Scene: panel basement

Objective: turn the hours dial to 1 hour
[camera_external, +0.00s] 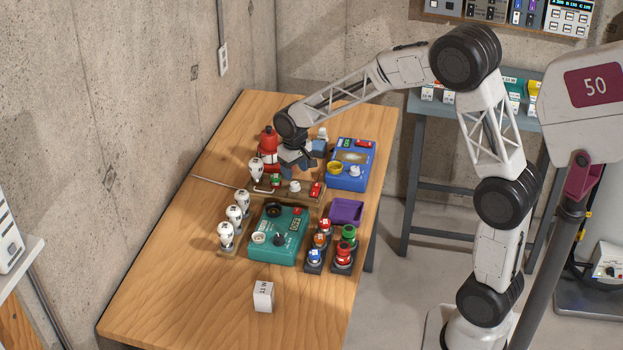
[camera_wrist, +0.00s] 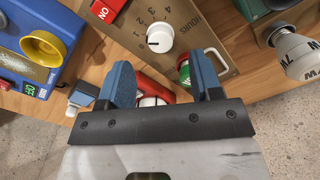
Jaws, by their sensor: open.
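The hours dial is a round white knob (camera_wrist: 160,37) with a dark pointer mark at its lower left. Printed numbers and the word HOURS surround it, but I cannot read the pointed value surely. It sits on a tan panel box (camera_wrist: 222,62). In the external view the dial (camera_external: 295,187) is in the middle of the box, between a green item and a red button. My gripper (camera_wrist: 162,82) is open, its two blue fingers apart and not around the dial. In the external view my gripper (camera_external: 297,160) hovers just behind the box.
A red bottle (camera_external: 268,145) is behind left. A teal box (camera_external: 277,235) and several bulbs are in front. The table's front-left is clear.

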